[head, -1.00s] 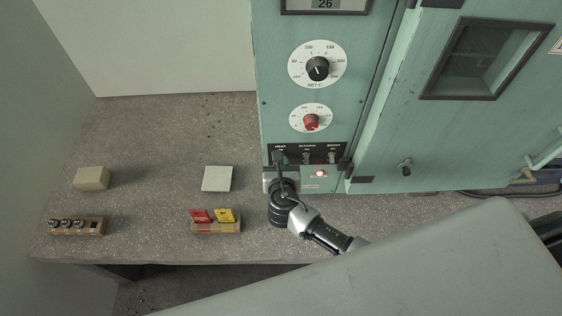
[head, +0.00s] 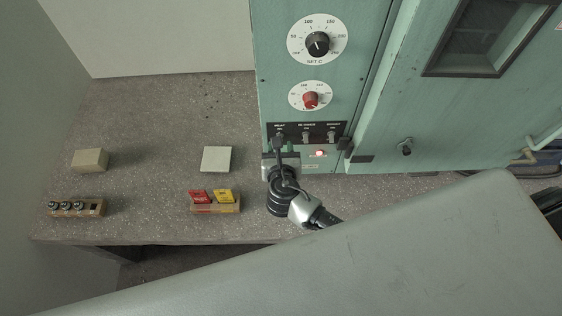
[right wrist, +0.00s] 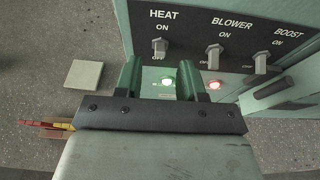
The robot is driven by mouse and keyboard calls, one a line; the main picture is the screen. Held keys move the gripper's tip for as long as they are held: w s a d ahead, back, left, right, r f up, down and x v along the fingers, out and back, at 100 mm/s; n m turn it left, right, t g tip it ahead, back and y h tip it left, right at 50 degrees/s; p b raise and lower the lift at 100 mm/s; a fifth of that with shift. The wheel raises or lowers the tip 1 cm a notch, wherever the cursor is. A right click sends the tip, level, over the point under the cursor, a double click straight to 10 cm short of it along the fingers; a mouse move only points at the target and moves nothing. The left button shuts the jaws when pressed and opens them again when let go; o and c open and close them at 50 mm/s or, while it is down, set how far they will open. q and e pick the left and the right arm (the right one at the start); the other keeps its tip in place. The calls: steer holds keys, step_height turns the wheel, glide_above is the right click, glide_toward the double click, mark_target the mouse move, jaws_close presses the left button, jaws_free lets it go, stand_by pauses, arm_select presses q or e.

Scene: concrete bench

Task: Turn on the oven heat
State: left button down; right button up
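The green oven (head: 300,20) stands on the bench. Its switch panel has a heat switch (right wrist: 160,48), a blower switch (right wrist: 214,56) and a boost switch (right wrist: 261,63). I cannot clearly tell whether the heat lever is at ON or OFF. A greenish-white lamp (right wrist: 166,84) glows below the heat switch and a red lamp (right wrist: 213,84) glows below the blower switch. My right gripper (right wrist: 160,82) is open and empty, its two green fingers apart just below the heat switch. In the head view the gripper (head: 282,149) partly hides that area. My left gripper is out of view.
Above the panel are a black dial (head: 318,43) and a red dial (head: 311,100). To the left on the bench lie a pale tile (head: 216,158), a holder with red and yellow tags (head: 217,208), a beige block (head: 89,159) and a rack (head: 90,212). The bench between is clear.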

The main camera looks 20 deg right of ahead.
steer(key=b+v, duration=0.1)
steer(key=v, duration=0.7)
